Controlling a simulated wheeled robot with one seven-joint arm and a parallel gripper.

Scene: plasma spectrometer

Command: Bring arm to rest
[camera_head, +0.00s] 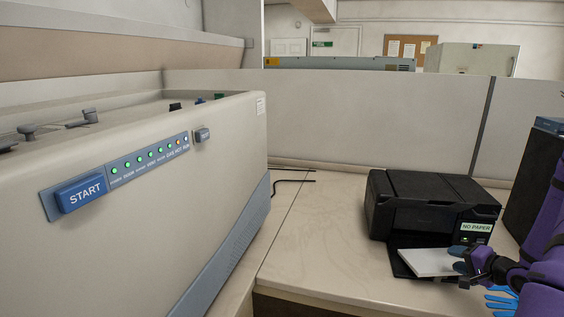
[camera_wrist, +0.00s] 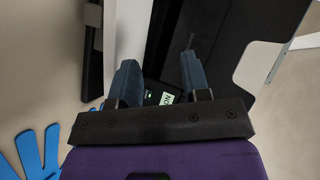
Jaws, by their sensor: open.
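My purple arm enters at the right edge in the head view. My gripper (camera_head: 459,260) is at the front of the black printer (camera_head: 432,205), by the right side of a white paper stack (camera_head: 424,263) on its front tray. In the wrist view my gripper's two blue-grey fingers (camera_wrist: 158,75) are spread apart with nothing seen between them. The printer's "NO PAPER" label (camera_wrist: 167,98) shows beyond the fingers. I cannot tell whether a finger touches the paper.
A large beige spectrometer (camera_head: 150,240) with a blue START button (camera_head: 81,194) stands at left. Blue gloves (camera_head: 502,300) lie on the bench beside my arm. A dark box (camera_head: 530,180) stands at right. Bare bench (camera_head: 320,235) lies between spectrometer and printer.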

